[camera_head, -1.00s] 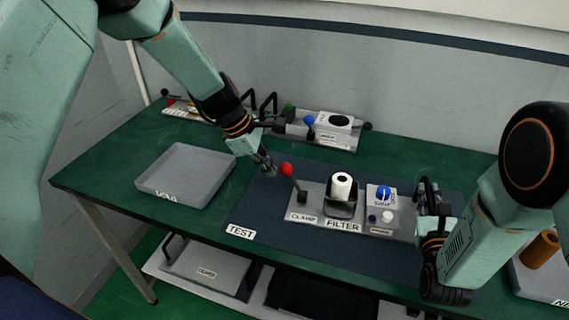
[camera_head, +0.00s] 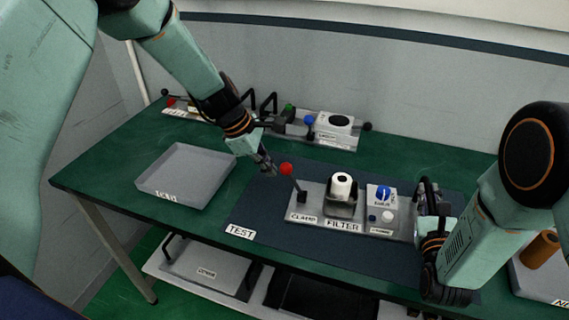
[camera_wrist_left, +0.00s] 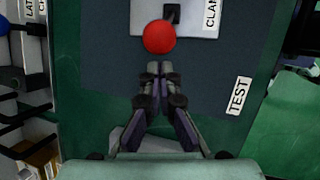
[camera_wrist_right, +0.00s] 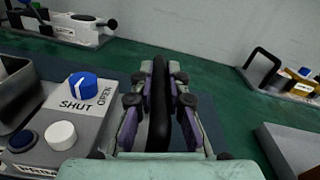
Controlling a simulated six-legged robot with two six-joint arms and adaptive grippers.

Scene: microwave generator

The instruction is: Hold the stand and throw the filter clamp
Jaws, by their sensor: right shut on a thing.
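The stand (camera_head: 312,208) is a grey plate on the dark TEST mat. It carries the filter clamp lever with a red ball knob (camera_head: 286,169), a white filter roll (camera_head: 341,184) in a dark holder, and a valve block with a blue knob (camera_head: 383,192). The lever leans left. My left gripper (camera_head: 267,168) has its fingertips together just left of the red knob, apart from it; the left wrist view shows the knob (camera_wrist_left: 159,37) just beyond the tips. My right gripper (camera_wrist_right: 160,88) is shut on the stand's black handle (camera_wrist_right: 158,115) at its right end.
A grey tray (camera_head: 187,176) lies on the green table to the left. Another fixture with a white block (camera_head: 334,122) stands at the back. A second tray with an orange cylinder (camera_head: 541,249) is at the right edge. A lower shelf holds more plates.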

